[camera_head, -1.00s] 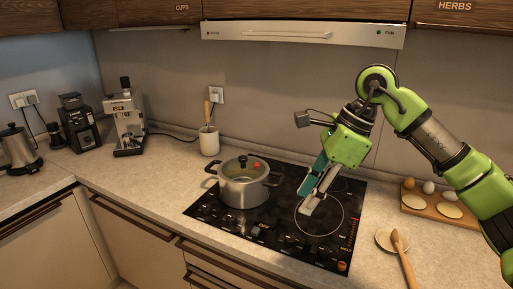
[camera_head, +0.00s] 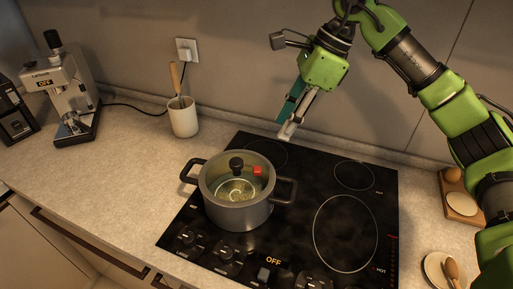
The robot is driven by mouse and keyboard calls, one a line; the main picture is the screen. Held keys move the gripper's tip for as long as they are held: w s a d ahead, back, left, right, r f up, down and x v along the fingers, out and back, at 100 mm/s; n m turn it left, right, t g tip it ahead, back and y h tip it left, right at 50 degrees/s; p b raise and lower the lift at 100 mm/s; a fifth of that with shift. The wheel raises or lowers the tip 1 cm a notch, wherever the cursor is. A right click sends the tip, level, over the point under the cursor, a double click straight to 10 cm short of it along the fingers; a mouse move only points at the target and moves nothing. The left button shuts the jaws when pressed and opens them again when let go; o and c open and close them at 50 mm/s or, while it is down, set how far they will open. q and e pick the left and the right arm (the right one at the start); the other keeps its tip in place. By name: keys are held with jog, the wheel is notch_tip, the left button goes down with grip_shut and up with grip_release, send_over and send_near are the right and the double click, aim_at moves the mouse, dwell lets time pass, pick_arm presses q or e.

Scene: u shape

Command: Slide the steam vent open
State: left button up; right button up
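A grey pot (camera_head: 238,206) with two dark side handles stands on the left part of the black cooktop. Its glass lid (camera_head: 237,188) is on, with a black knob (camera_head: 236,165) in the middle. A small red piece (camera_head: 257,170) sits on the lid to the right of the knob; it looks like the steam vent, but its slide position is too small to tell. My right gripper (camera_head: 287,129) points down, above and behind the pot to the right, apart from the lid. Its fingers are seen edge-on, so their opening is unclear. My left gripper is not in view.
The cooktop (camera_head: 292,222) is bare right of the pot. A white utensil crock (camera_head: 183,118) and a coffee machine (camera_head: 66,90) stand at the back left. An egg board (camera_head: 462,204) and a spoon on a small plate (camera_head: 436,266) lie at the right.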

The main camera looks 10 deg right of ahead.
jog(key=p, duration=0.2)
send_near(259, 168)
jog(key=p+x, duration=0.1)
jog(key=x, duration=0.5)
jog(key=shift+a+f, duration=0.25)
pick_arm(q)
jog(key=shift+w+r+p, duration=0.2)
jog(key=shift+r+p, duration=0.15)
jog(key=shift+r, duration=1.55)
pick_arm(e)
jog(key=shift+x, duration=0.75)
jog(key=shift+d, duration=0.1)
grip_shut()
